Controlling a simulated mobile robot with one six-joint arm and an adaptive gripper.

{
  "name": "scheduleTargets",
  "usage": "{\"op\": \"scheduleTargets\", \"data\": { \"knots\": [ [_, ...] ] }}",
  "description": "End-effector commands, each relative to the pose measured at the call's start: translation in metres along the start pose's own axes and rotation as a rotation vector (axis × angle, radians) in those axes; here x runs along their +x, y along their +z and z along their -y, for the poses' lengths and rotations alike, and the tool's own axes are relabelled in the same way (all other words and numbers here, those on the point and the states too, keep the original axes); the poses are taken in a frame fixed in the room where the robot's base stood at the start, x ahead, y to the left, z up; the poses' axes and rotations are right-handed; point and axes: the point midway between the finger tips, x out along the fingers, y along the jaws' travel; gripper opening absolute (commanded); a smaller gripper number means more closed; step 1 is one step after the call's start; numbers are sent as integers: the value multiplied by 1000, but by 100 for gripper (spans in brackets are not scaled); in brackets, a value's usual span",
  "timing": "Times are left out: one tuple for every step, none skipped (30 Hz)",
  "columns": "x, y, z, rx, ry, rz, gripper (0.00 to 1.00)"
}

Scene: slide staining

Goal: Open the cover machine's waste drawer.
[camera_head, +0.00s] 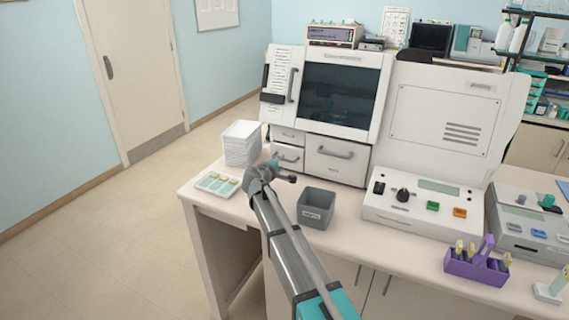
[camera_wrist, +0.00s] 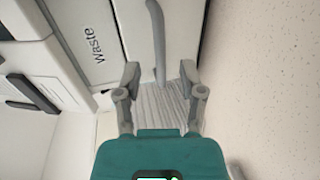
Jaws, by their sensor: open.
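The cover machine (camera_head: 335,90) is a white unit with a dark window, standing at the back of the bench. Its base has two small drawer fronts at left and a wider drawer front (camera_head: 330,172) with a grey handle at right. In the head view my gripper (camera_head: 289,179) is in front of the lower small drawer (camera_head: 283,157).
A white stack (camera_head: 242,140) and a tray of slides (camera_head: 217,184) are left of my gripper. A grey bin (camera_head: 316,207) stands close at right. A control panel (camera_head: 420,206) and a purple holder (camera_head: 476,266) are farther right. Floor at left is clear.

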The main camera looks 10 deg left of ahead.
Motion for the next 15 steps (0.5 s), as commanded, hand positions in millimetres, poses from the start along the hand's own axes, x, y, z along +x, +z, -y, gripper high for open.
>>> {"op": "scheduleTargets", "data": {
  "knots": [
    [10,-2,1,0,0,1,51],
    [14,-2,1,1,0,1,51],
    [20,-2,1,1,-1,1,51],
    [23,-2,1,1,-1,1,51],
    [27,-1,1,1,-1,1,51],
    [31,-2,1,1,-1,0,51],
    [34,-2,1,1,-1,0,51],
    [36,-2,1,1,-1,0,51],
    [39,-2,1,1,-1,-1,51],
    [41,-2,1,1,-1,-1,51],
    [42,-2,1,1,-1,-1,51],
    [44,-2,1,1,-1,-1,51],
    [45,-1,1,1,-1,-1,51],
    [46,-1,0,1,-1,-1,51],
    [46,-1,0,1,-1,-1,51]
  ]
}}
